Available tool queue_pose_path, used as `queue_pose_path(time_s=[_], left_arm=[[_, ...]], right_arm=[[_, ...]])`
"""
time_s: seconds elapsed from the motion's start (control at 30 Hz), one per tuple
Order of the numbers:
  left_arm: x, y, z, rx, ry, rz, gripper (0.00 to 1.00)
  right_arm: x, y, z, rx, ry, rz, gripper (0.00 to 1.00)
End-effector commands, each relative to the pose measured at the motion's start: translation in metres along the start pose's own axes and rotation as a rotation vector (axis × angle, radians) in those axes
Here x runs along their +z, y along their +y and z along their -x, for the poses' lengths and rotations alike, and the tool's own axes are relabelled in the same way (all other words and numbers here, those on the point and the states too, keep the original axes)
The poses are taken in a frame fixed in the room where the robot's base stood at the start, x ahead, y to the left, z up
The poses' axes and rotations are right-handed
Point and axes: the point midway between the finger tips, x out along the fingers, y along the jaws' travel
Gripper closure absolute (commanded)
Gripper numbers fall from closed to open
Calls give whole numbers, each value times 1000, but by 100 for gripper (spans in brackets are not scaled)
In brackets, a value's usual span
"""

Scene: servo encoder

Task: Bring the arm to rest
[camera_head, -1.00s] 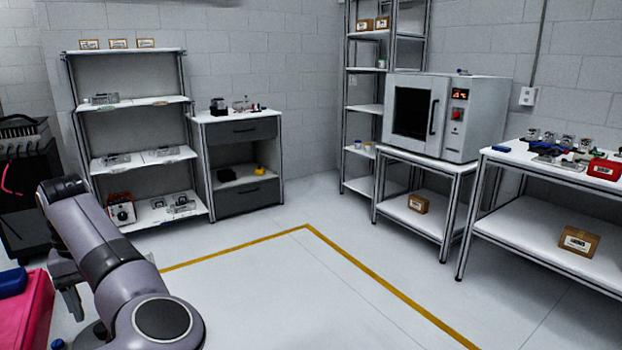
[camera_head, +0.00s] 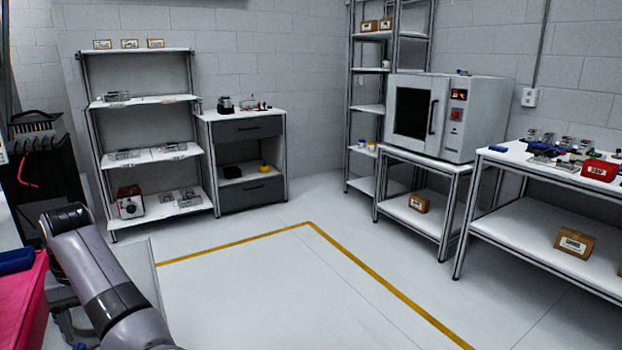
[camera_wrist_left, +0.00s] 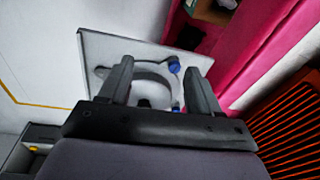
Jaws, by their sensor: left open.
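My left arm (camera_head: 105,285) comes in at the lower left of the head view, bent at its elbow and held low. My left gripper (camera_wrist_left: 158,68) shows in the left wrist view with its two dark fingers spread apart and nothing between them. Beyond the fingers is a pale grey plate (camera_wrist_left: 95,50) with a curved grey part and blue pieces on it. I cannot tell whether the fingers touch anything. In the head view the gripper is mostly hidden behind the arm. My right gripper is not in view.
A pink surface (camera_head: 25,300) with a blue item (camera_head: 15,262) is close by at the left. A rack (camera_head: 150,157), a drawer cabinet (camera_head: 248,190), an oven (camera_head: 465,140) and a workbench (camera_head: 520,225) stand along the walls. The yellow-lined floor (camera_head: 290,295) is clear.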

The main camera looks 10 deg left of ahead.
Motion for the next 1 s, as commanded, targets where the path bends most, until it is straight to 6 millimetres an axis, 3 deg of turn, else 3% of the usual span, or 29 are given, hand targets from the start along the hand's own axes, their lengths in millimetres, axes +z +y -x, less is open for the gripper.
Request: queue_pose_path(time_s=[0.1,0.3,0.57,0.77,1.0], left_arm=[[2,-25,-19,-66,70,22,37],[8,-53,-40,-157,217,-5,37],[33,-58,-60,-213,384,-165,37],[75,-40,-78,-184,458,-363,37],[160,-11,-104,-58,448,-632,37]], right_arm=[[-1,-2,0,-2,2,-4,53],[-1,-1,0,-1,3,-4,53],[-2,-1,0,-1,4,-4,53],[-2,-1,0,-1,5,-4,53],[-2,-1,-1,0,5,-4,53]])
